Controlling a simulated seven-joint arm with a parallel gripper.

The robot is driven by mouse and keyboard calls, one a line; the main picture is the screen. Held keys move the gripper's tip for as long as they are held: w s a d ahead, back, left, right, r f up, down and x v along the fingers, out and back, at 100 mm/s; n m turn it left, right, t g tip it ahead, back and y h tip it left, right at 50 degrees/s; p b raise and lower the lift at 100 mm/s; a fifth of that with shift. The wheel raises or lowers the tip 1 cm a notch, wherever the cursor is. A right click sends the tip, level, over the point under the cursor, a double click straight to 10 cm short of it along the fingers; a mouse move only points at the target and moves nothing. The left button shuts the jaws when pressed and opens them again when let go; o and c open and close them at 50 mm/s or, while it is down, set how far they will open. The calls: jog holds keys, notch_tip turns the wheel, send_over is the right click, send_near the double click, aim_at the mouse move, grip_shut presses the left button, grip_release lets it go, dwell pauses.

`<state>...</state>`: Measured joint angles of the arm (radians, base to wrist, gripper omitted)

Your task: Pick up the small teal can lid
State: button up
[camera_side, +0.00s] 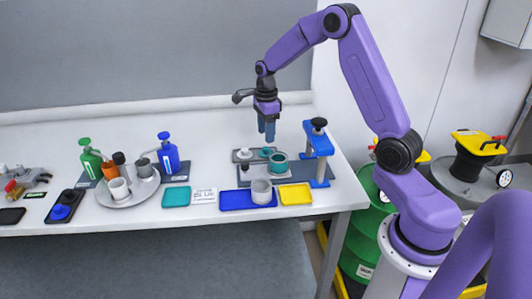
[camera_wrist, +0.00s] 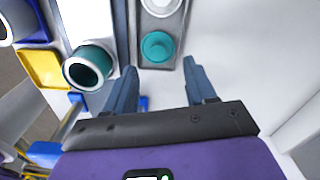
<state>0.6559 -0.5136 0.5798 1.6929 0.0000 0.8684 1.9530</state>
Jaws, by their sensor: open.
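The small teal can lid (camera_wrist: 157,46) is a round disc with a raised middle, lying on a grey tray (camera_wrist: 150,64) in the wrist view. In the side view the lid (camera_side: 266,151) shows small, left of and behind the teal can (camera_side: 278,163). My gripper (camera_side: 266,137) points down above the lid, apart from it. In the wrist view my gripper (camera_wrist: 160,66) has its two blue fingers spread wide with nothing between them; the lid appears just past the fingertips, roughly centred between them.
A white lid (camera_side: 244,154) lies beside the teal one. The open teal can (camera_wrist: 88,66) stands close by. A blue clamp stand (camera_side: 319,150) rises at the right. A grey can (camera_side: 261,190) stands on a blue tray, next to a yellow tray (camera_side: 296,194). Bottles and cups stand further left.

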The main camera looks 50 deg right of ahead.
aim_at(266, 148)
jog(key=shift+s+a+f, duration=0.1)
jog(key=shift+a+f, duration=0.05)
jog(key=shift+f, duration=2.6)
grip_shut()
